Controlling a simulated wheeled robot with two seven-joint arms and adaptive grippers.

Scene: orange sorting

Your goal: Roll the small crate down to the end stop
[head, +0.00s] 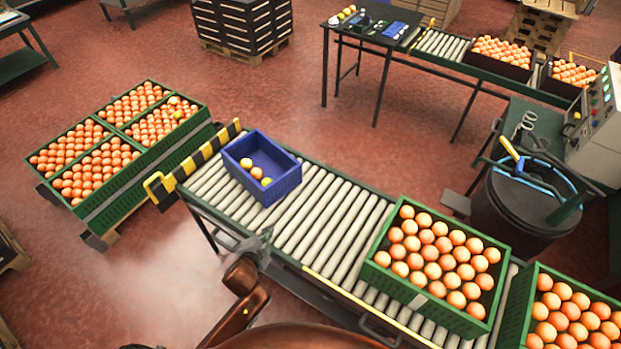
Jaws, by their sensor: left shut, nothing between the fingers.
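The small blue crate (283,186) sits upright on the roller conveyor (320,222), near its far-left end. It holds a few oranges, one of them yellowish. The end stop (205,154), a black-and-yellow striped bar, crosses the conveyor's left end. The crate's end side faces the bar at close range; I cannot tell whether they touch. My left gripper (264,240) is shut and empty at the conveyor's near edge, below the crate in the picture and apart from it. My right gripper is not in view.
A green crate full of oranges (376,273) stands on the conveyor to the right, with another (515,300) beyond it. Bare rollers lie between the blue and green crates. Stacked green crates (150,165) stand left of the end stop. A dark bin (520,205) stands behind right.

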